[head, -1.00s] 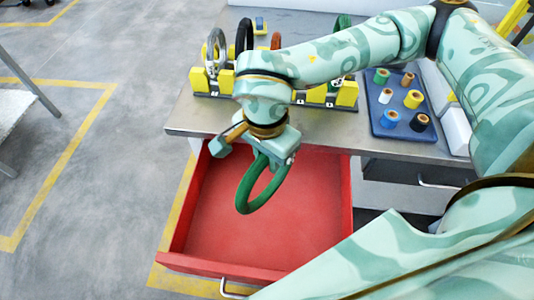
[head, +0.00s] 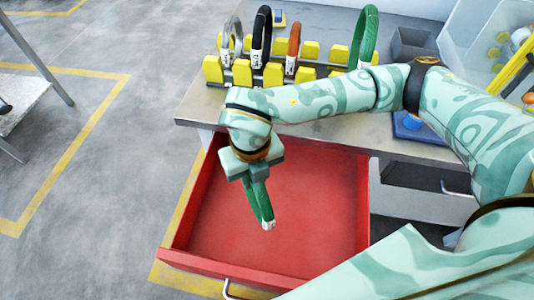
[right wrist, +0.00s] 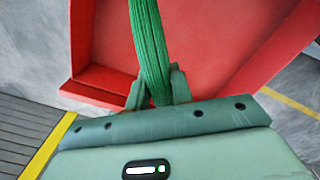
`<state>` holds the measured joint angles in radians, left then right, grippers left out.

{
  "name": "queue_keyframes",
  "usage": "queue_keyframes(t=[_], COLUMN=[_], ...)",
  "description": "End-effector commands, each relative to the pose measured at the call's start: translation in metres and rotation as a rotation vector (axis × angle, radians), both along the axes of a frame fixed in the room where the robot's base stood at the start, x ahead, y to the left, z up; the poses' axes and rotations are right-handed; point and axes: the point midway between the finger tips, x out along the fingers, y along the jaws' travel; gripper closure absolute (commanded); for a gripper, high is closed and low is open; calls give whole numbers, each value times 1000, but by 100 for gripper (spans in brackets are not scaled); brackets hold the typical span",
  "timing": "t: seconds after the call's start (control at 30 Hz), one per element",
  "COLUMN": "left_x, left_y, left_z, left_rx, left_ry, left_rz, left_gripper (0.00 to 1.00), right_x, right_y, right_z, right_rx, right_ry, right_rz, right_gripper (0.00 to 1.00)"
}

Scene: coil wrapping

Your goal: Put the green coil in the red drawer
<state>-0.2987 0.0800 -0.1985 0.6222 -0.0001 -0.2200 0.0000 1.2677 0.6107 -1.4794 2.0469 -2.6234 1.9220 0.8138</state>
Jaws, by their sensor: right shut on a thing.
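The green coil (head: 263,205) hangs from my right gripper (head: 254,178), seen nearly edge-on, with a small white tag at its lower end. In the right wrist view the green coil (right wrist: 148,45) sits between the two fingers, which are shut on it. The red drawer (head: 320,205) is pulled open below the table, and its floor is bare. My right gripper and the coil are above the left part of the drawer. In the right wrist view the red drawer (right wrist: 220,45) lies behind the coil. My left gripper is in neither view.
A rack with yellow blocks (head: 213,70) on the table holds a white coil (head: 228,45), a black coil (head: 261,38), an orange coil (head: 293,48) and another green coil (head: 369,35). A blue tray (head: 408,128) is partly behind my right arm. A grey bin (head: 412,45) stands behind.

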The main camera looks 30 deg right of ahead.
Motion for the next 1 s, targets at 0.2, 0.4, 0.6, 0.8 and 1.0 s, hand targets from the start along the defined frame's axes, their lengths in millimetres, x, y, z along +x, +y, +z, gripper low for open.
queue_keyframes(t=[0.2, 0.4, 0.6, 0.8, 1.0], left_x=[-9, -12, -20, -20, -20], left_y=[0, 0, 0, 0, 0], left_z=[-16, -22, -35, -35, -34], left_rx=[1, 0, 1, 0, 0], left_ry=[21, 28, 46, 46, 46], left_rz=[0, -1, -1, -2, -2], left_gripper=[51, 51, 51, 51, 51], right_x=[33, 47, 67, 70, 70], right_y=[-24, -34, -50, -53, -53], right_z=[-24, -32, -52, -52, -54], right_rx=[1, 1, 1, 1, 1], right_ry=[1, 0, 2, -2, -2], right_rz=[1, 1, 2, 6, 5], right_gripper=[100, 100, 100, 100, 100])
